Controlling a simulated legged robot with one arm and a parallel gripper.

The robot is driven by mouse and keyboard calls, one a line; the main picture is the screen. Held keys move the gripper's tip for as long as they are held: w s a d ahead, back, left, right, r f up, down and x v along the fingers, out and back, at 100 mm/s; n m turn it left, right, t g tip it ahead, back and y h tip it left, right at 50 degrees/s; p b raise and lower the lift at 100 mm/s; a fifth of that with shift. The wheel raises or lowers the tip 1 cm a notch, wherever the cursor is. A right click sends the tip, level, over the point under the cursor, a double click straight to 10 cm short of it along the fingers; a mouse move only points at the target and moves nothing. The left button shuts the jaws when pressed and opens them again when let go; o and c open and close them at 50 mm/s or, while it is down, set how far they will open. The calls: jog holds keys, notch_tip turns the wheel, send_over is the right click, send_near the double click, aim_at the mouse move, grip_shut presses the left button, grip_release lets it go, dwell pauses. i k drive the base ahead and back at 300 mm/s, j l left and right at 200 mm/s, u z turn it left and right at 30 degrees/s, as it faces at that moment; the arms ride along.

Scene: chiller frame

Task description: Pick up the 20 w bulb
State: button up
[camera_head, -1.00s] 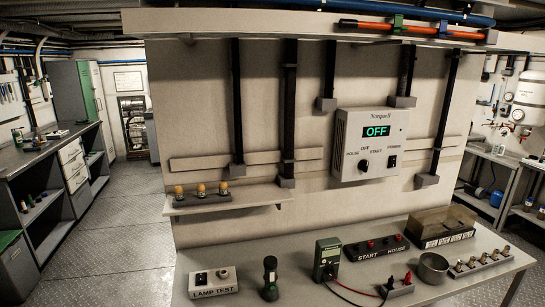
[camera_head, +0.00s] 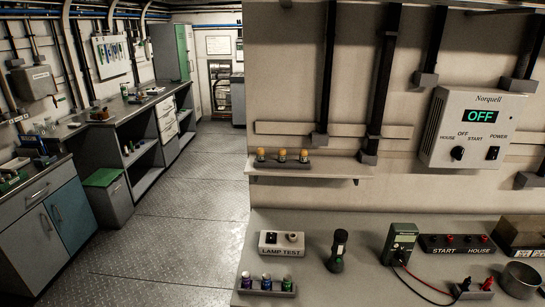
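Three amber-topped bulbs (camera_head: 282,156) stand in a dark holder (camera_head: 291,168) on the small wall shelf. Three small cylinders (camera_head: 266,281), purple, blue and green, stand in a grey rack (camera_head: 246,290) at the table's front left; I cannot tell whether they are bulbs. No wattage marking is readable, so I cannot tell which thing is the 20 W bulb. My gripper is not in view.
The table (camera_head: 335,289) carries a LAMP TEST box (camera_head: 281,243), a dark torch (camera_head: 338,250), a green meter (camera_head: 399,243) with leads, a START/HOUSE block (camera_head: 457,244) and a metal cup (camera_head: 521,278). A control box (camera_head: 472,128) reads OFF. Open floor (camera_head: 170,215) lies left, beside benches.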

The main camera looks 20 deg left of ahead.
aim_at(261, 152)
jog(key=i+j, duration=0.1)
jog(key=j, duration=0.3)
jog(key=i+j, duration=0.1)
jog(key=j, duration=0.65)
jog(key=i+j+z, duration=0.1)
jog(key=j+z, duration=0.35)
jog(key=j, duration=0.35)
jog(key=j+z, duration=0.5)
jog(key=j, duration=0.3)
jog(key=z, duration=0.25)
